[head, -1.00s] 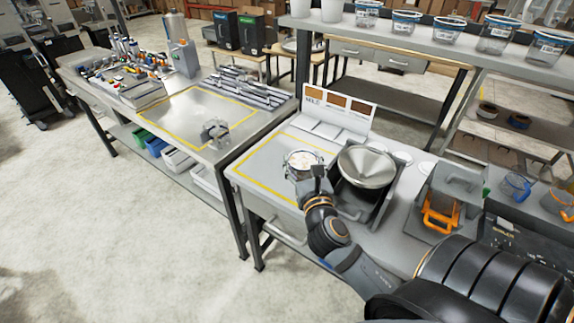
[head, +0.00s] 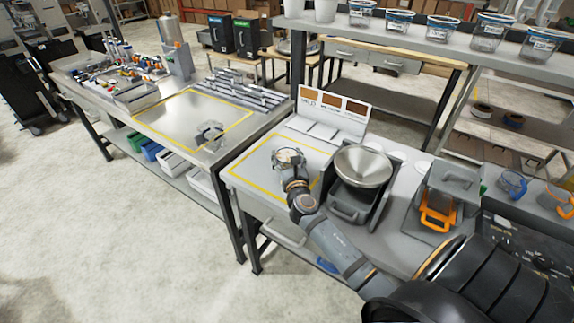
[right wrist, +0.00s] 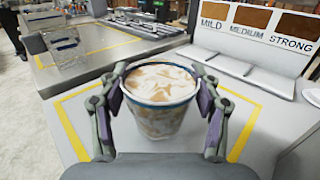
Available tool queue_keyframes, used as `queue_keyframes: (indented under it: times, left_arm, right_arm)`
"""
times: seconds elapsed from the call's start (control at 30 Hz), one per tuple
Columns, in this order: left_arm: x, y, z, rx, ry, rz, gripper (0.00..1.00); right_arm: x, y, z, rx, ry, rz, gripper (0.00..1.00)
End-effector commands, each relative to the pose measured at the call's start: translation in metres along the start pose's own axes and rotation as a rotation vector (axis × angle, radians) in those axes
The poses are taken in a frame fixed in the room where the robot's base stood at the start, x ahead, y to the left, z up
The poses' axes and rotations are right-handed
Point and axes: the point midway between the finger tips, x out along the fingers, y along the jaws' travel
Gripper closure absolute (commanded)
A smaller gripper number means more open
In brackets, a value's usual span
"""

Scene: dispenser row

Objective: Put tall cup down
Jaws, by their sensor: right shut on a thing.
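The tall cup (right wrist: 158,118), full of a brown-and-white swirled drink and with a dark blue rim, is upright between the two fingers of my right gripper (right wrist: 163,108) in the right wrist view. The gripper is shut on its sides. In the head view the cup (head: 288,156) shows at the end of my right arm, over the yellow-outlined area (head: 262,168) of the right-hand table. My right gripper (head: 292,168) partly hides it there. Whether its base touches the table cannot be told. My left gripper is not in view.
A steel funnel bowl (head: 363,164) on a dark stand is close right of the cup. A panel (head: 333,108) marked mild, medium, strong stands behind. A clear container (head: 210,134) stands on the left table, across a gap. The outlined area around the cup looks free.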

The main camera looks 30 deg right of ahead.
Motion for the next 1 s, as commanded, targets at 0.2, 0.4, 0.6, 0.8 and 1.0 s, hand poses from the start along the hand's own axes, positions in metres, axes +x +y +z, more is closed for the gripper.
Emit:
queue_keyframes:
  times: [0.2,0.4,0.6,0.8,1.0]
  left_arm:
    - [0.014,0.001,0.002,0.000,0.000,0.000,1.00]
    - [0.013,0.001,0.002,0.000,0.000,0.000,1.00]
    - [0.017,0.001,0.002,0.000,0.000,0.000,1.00]
    - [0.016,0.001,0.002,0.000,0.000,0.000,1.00]
    - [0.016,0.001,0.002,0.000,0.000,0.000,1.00]
  right_arm:
    - [0.003,0.000,-0.034,-0.002,0.001,0.000,0.82]
    - [0.003,0.000,-0.033,-0.001,0.000,0.000,0.82]
    - [0.002,0.000,-0.038,-0.001,0.000,0.000,0.82]
    - [0.002,0.000,-0.038,-0.001,0.002,-0.001,0.13]
    - [0.002,0.000,-0.038,-0.001,0.002,-0.001,0.13]
